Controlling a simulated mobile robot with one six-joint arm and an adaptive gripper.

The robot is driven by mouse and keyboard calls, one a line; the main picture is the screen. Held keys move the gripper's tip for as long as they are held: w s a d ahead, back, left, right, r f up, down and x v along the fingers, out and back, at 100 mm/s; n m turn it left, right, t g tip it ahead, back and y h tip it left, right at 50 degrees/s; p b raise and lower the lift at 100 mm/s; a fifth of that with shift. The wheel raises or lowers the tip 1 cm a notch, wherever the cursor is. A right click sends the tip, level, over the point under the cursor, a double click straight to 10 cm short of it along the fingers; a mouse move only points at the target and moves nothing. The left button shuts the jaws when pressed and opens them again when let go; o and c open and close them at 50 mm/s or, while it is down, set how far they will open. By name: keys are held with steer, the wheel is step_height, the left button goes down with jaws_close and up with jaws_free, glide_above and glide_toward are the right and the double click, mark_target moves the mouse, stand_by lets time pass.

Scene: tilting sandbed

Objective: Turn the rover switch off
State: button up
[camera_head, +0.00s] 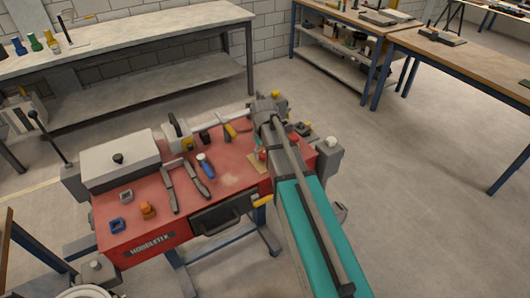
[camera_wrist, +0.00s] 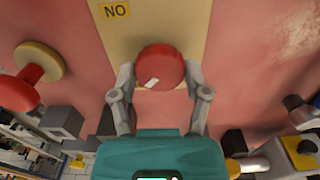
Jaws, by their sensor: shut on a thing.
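The switch is a round red knob (camera_wrist: 161,66) on a pale yellow plate (camera_wrist: 205,25). A small yellow label (camera_wrist: 115,11) reading "NO" in this view sits at the plate's upper left. A white mark lies on the knob's lower left. My gripper (camera_wrist: 160,71) is shut on the knob, one finger on each side. In the head view, the red knob (camera_head: 262,155) shows beside my arm, and part of the plate (camera_head: 256,165) is visible. My arm hides much of the gripper there.
The knob is on a red workbench (camera_head: 130,220) with pliers (camera_head: 170,188), a blue-handled tool (camera_head: 205,167) and a grey box (camera_head: 120,160). A red-and-yellow spool-shaped part (camera_wrist: 28,78) stands left of the knob in the wrist view. Open floor lies to the right.

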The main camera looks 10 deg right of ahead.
stand_by(0.5)
steer(key=o, duration=1.2)
steer(key=shift+c, duration=0.2)
steer(key=s+r+m+p, duration=0.1)
steer(key=s+m, duration=0.2)
steer(key=s, duration=1.3)
steer(key=shift+d, duration=0.4)
steer(key=shift+s, duration=0.1)
